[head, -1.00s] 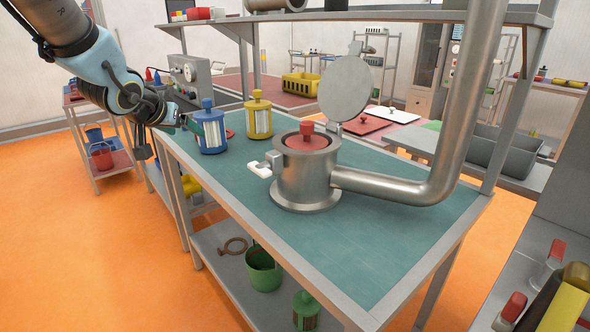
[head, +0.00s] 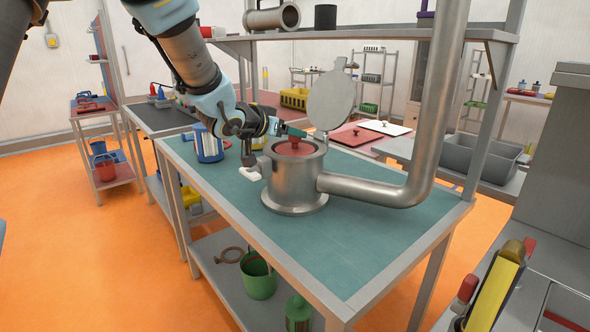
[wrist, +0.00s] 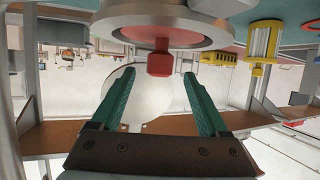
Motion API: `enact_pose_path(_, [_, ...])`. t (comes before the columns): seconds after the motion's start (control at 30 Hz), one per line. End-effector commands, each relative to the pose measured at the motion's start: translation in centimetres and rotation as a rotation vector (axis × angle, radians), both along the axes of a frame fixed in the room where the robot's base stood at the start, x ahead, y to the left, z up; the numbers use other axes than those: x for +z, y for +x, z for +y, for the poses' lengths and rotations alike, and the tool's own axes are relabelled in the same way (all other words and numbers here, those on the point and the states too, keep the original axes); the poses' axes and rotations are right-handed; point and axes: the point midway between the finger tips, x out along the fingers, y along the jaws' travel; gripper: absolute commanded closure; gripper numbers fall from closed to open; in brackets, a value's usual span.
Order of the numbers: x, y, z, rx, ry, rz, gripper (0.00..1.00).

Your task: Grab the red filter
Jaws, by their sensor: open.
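The red filter (head: 294,147) sits inside the round metal housing (head: 294,182) on the teal-topped bench. Its red knob shows in the wrist view (wrist: 160,62), ahead of and between my fingertips. The round lid (head: 331,101) of the housing stands open behind it. My gripper (head: 291,131) is at the housing's mouth, close to the knob in the head view. In the wrist view its two green fingers (wrist: 157,76) are spread apart with nothing between them. The filter's lower body is hidden in the housing.
A thick metal pipe (head: 395,192) runs from the housing to the right and up. A white handle (head: 250,174) juts from the housing's left. A blue filter (head: 207,145) stands left, partly behind my arm. A yellow filter (wrist: 263,43) stands nearby. The bench front is clear.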

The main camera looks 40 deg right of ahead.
Motion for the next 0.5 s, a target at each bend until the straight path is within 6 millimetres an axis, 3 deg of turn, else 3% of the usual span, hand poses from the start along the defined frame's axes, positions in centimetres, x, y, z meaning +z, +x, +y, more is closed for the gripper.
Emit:
enact_pose_path(0.23, [-1.1, 0.6, -2.8, 0.000, 0.001, 0.000, 0.22])
enact_pose_path(0.5, [-1.5, 0.8, -3.4, 0.000, 0.000, 0.000, 0.22])
